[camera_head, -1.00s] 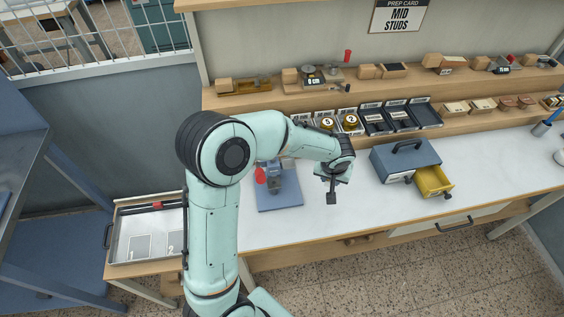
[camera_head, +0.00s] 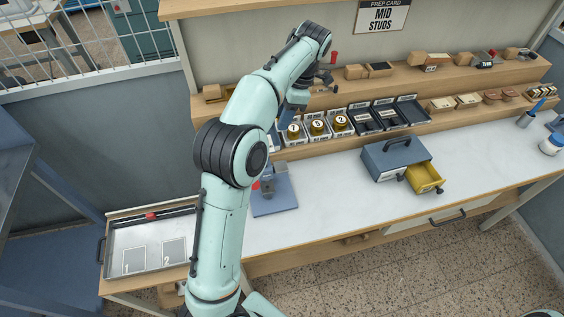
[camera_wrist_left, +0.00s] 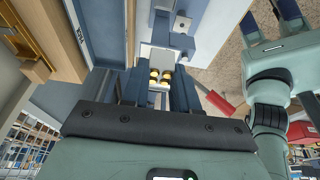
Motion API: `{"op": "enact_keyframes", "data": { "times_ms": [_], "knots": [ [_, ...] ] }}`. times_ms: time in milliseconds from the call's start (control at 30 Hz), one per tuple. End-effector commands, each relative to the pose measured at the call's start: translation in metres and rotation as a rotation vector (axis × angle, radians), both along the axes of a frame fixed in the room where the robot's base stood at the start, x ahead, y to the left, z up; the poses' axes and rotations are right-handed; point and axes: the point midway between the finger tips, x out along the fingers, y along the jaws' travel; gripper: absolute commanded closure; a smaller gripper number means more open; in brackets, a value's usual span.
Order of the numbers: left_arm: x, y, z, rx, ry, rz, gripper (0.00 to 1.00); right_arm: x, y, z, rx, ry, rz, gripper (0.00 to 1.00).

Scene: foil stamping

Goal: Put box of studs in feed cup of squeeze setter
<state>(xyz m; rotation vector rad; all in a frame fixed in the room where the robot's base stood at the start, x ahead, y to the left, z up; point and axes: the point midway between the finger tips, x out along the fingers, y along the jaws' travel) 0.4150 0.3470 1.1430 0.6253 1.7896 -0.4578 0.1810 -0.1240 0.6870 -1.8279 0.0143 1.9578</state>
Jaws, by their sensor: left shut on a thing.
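My left gripper (camera_head: 290,108) is up by the shelves, above the numbered bins, partly hidden by its own arm. In the left wrist view, its dark fingers (camera_wrist_left: 159,88) are shut on a small pale box of gold studs (camera_wrist_left: 160,77). The box is too small or hidden to make out in the head view. The blue squeeze setter (camera_head: 274,191) stands on the white bench, lower and nearer than the gripper, partly behind my arm. Its feed cup cannot be made out. My right gripper (camera_wrist_left: 272,24) shows only in the left wrist view, fingers apart and empty.
Numbered bins with gold lids (camera_head: 317,127) and black bins (camera_head: 387,115) line the lower shelf. A blue cabinet with an open yellow drawer (camera_head: 425,178) stands to the right. A tray with marked cards (camera_head: 148,222) is at the left. The bench between is clear.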

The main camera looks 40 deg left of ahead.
Motion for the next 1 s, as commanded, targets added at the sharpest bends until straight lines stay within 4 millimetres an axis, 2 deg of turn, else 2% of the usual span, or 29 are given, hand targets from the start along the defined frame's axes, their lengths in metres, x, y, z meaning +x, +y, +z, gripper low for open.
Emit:
{"op": "enact_keyframes", "data": {
  "times_ms": [33,100,333,433,633,833,1000],
  "knots": [
    [-0.004,0.000,-0.020,-0.001,0.011,-0.001,1.00,-0.010,0.000,-0.008,0.000,0.012,0.000,0.51],
    [-0.004,0.000,-0.041,-0.001,0.012,-0.002,1.00,-0.019,0.000,-0.015,0.000,0.021,0.000,0.51],
    [-0.003,0.000,-0.098,0.000,0.010,-0.003,1.00,-0.034,0.000,-0.031,0.000,0.039,0.000,0.51],
    [-0.002,0.000,-0.112,0.001,0.006,-0.003,1.00,-0.036,0.000,-0.033,0.000,0.041,0.000,0.51],
    [-0.001,0.000,-0.127,0.001,0.003,-0.004,1.00,-0.037,0.000,-0.035,0.000,0.043,0.000,0.51],
    [-0.002,0.001,-0.162,0.000,0.006,-0.004,1.00,-0.043,0.000,-0.042,0.000,0.048,0.000,0.51],
    [-0.001,0.000,-0.177,0.001,0.003,-0.005,1.00,-0.044,0.000,-0.043,0.000,0.050,0.000,0.51]
  ]
}}
